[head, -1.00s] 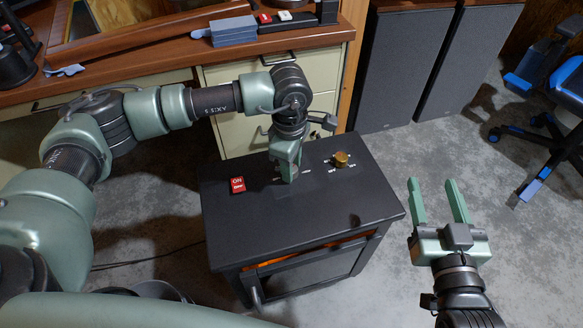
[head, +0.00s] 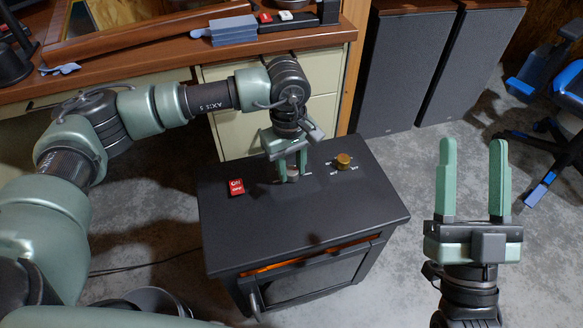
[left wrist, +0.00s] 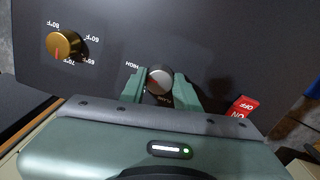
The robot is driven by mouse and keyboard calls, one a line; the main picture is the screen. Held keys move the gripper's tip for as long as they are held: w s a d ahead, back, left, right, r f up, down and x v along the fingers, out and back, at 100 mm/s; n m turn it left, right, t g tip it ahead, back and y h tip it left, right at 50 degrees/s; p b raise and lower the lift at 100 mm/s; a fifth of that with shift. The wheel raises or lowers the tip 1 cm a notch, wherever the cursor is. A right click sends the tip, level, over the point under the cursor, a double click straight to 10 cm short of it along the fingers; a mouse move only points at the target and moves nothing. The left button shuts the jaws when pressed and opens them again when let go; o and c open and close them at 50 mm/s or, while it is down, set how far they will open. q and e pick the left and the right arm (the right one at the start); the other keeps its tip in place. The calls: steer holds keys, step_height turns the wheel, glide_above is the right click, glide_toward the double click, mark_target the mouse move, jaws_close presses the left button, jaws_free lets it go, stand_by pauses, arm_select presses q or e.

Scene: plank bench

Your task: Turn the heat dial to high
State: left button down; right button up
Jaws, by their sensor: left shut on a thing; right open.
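The heat dial (head: 292,174) is a small grey knob on top of a black heater cabinet (head: 260,222). It also shows in the left wrist view (left wrist: 159,79), with an upside-down label beside it that seems to read HIGH. The dial's pointer direction is hard to make out. My left gripper (head: 291,171) points down and is shut on the dial, one finger on each side. In the left wrist view its fingers (left wrist: 160,88) flank the knob. My right gripper (head: 473,180) is open and empty, to the right of the cabinet.
A brass knob (head: 342,160) with temperature labels sits right of the dial. A red ON/OFF switch (head: 236,187) lies to its left. A wooden desk (head: 180,60) stands behind, and tall speakers (head: 400,75) stand behind right. Floor is clear around my right gripper.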

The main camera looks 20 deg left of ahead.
mark_target(290, 171)
steer(key=shift+s+r, duration=0.1)
stand_by(0.3)
arm_select(q)
steer(key=c, duration=1)
jaws_free()
steer(key=shift+c, duration=0.2)
steer(key=shift+r, duration=0.1)
steer(key=shift+r, duration=0.3)
step_height(290, 171, up, 7)
steer(key=shift+a+f+p, duration=0.15)
steer(key=shift+p, duration=0.9)
steer(key=shift+s+r, duration=0.1)
steer(key=shift+r, duration=0.1)
arm_select(e)
steer(key=w+f+g+h, duration=0.1)
steer(key=w+f+g, duration=0.2)
steer(key=f+g, duration=0.2)
steer(key=shift+w+f+h, duration=0.4)
steer(key=shift+f, duration=1.4)
steer(key=shift+d, duration=0.1)
